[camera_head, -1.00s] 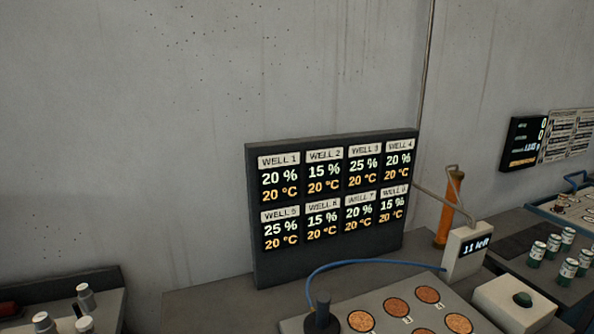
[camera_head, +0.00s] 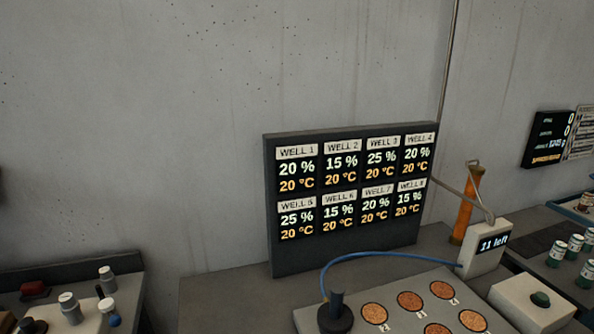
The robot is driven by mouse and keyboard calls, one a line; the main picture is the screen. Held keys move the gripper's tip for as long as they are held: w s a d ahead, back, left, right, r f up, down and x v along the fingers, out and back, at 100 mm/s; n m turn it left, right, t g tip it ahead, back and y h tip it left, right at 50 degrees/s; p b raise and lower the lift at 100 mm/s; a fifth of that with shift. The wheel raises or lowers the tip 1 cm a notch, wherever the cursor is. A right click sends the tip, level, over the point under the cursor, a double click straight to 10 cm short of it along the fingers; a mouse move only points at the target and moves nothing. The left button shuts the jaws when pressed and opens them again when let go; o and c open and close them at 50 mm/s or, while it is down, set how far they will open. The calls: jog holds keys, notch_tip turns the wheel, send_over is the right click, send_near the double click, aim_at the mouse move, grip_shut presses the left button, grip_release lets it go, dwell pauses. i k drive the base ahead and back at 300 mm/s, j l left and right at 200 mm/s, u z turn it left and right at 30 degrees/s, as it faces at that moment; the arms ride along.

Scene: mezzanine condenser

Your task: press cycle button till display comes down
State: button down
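A white box with a dark green round button (camera_head: 540,299) stands at the lower right, beside the plate of wells. I cannot read any label that names it the cycle button. A small white display box (camera_head: 487,248) behind it reads "11 left". A large dark display board (camera_head: 350,200) stands against the wall. It lists Well 1 to Well 8, with values from 15 % to 25 % and 20 °C for each. My gripper is not in view.
A plate with several copper-coloured round wells (camera_head: 400,281) lies in front of the board, with a black knob (camera_head: 335,315) and a blue hose (camera_head: 385,259). An orange cylinder (camera_head: 467,205) stands behind the small display. Several small jars (camera_head: 574,243) stand at right. Another bench with bottles (camera_head: 68,307) and a red object (camera_head: 34,290) is at left.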

aim_at(541, 297)
jog(key=i+l+z, duration=1.05)
jog(key=k+j, duration=0.1)
